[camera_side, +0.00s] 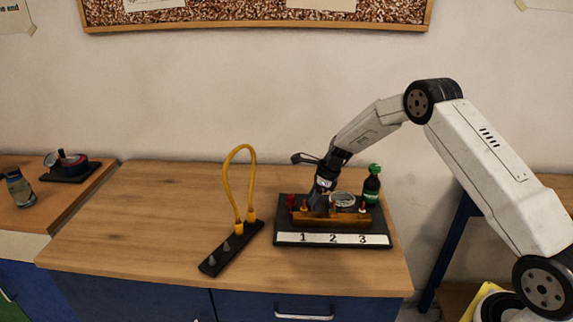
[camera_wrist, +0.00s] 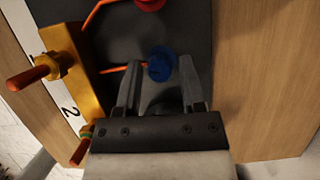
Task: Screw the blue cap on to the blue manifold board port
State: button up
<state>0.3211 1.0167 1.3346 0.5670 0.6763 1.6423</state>
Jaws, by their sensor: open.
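In the wrist view a round blue piece (camera_wrist: 161,64) lies between and just beyond the open fingertips of my gripper (camera_wrist: 160,78), over the dark board. I cannot tell whether it is the cap alone or the cap on the port. In the side view my gripper (camera_side: 317,194) points down at the left part of the manifold board (camera_side: 285,239), behind the brass block (camera_side: 330,217). The blue piece is not clearly visible there, as my gripper and the block hide that spot.
A round gauge (camera_side: 342,199) and a green bottle (camera_side: 372,187) stand on the board to the right. A red piece (camera_wrist: 150,4) is beyond the blue one. Orange handles (camera_wrist: 27,77) jut from the block. A yellow hose (camera_side: 228,180) loops over a black strip at left.

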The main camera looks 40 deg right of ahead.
jog(key=shift+n+g+y, duration=0.5)
jog(key=shift+n+g, duration=0.2)
jog(key=shift+n, duration=1.6)
jog(key=shift+n+g, duration=0.4)
jog(key=shift+n, duration=0.8)
jog(key=shift+n+g+y, duration=0.3)
jog(key=shift+n+g, duration=0.2)
jog(key=shift+n, duration=0.7)
jog(key=n+g, duration=0.1)
jog(key=n, duration=0.3)
jog(key=shift+n+g, duration=0.4)
jog(key=shift+c, duration=0.3)
